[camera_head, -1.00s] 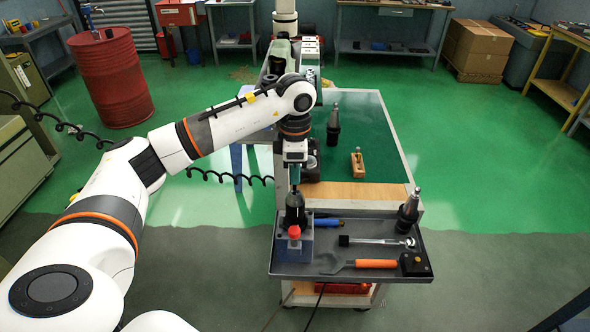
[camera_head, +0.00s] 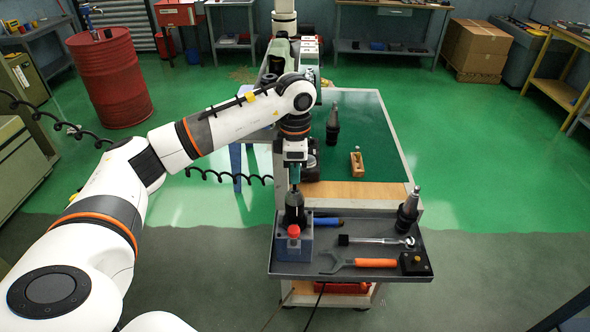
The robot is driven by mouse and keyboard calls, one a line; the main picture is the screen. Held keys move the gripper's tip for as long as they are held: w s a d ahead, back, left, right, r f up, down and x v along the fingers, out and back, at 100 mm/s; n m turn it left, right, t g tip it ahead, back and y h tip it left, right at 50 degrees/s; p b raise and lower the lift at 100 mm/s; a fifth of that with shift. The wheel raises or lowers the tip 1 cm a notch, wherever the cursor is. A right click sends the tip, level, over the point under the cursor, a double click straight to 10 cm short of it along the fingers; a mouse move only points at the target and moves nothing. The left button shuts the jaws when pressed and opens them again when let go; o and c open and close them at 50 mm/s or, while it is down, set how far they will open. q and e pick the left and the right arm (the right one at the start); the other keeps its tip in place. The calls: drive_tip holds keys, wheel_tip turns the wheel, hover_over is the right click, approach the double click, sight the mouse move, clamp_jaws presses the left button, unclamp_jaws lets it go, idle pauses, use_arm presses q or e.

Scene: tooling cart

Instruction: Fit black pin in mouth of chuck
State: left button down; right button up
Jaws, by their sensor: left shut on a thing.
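My left gripper (camera_head: 295,181) points straight down over the left part of the cart's tray. It is shut on the black pin (camera_head: 294,188), of which only a thin, short piece shows below the fingers. The dark chuck (camera_head: 294,210) stands upright right under it, in a blue-grey block (camera_head: 292,245) with a red knob (camera_head: 294,231). The pin's lower end is at the chuck's mouth; I cannot tell whether it is inside or just above. My right gripper is not in view.
The grey tray (camera_head: 335,228) also holds a blue-handled tool (camera_head: 328,221), a ratchet (camera_head: 375,240), an orange-handled wrench (camera_head: 375,263), a black box (camera_head: 414,263) and a tool holder (camera_head: 408,212).

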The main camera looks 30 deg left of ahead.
use_arm(q)
drive_tip(key=shift+f+b, duration=0.9)
drive_tip(key=shift+f, duration=0.3)
idle(0.4)
idle(0.4)
drive_tip(key=c, duration=1.3)
unclamp_jaws()
drive_tip(key=shift+c, duration=0.2)
wheel_tip(320, 180, up, 10)
drive_tip(key=shift+r+b, duration=0.2)
drive_tip(key=shift+b, duration=0.75)
drive_tip(key=shift+r, duration=0.85)
